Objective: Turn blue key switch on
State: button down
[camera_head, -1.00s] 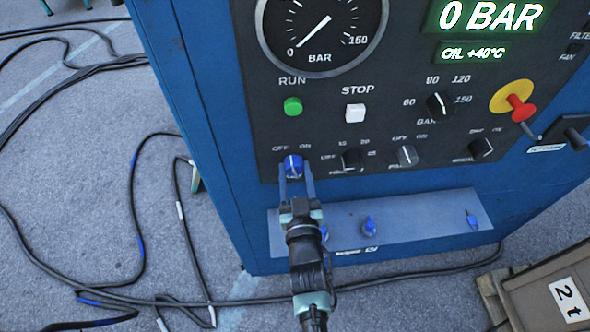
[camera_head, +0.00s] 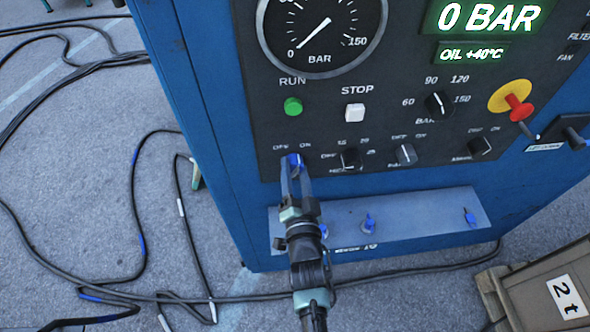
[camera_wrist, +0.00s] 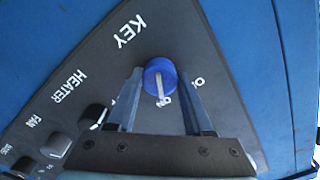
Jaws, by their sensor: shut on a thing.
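The blue key switch (camera_head: 294,158) sits at the lower left of the dark control panel, below its OFF and ON labels. In the wrist view the round blue knob (camera_wrist: 160,77) has a pale bar across its face. My gripper (camera_head: 295,172) is at the knob, with its fingers on either side. In the wrist view the gripper (camera_wrist: 163,92) is shut on the knob. The fingers hide part of the labels, so I cannot tell clearly which label the bar points at.
A green RUN button (camera_head: 293,106) and a white STOP button (camera_head: 355,113) are above. A sloped shelf (camera_head: 420,215) with small blue items lies below. Cables lie on the floor; a crate (camera_head: 540,290) stands lower right.

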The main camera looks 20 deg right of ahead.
jog(key=shift+m, duration=0.3)
jog(key=shift+c, duration=1.5)
grip_release()
jog(key=b+v, duration=0.2)
jog(key=v, duration=1.1)
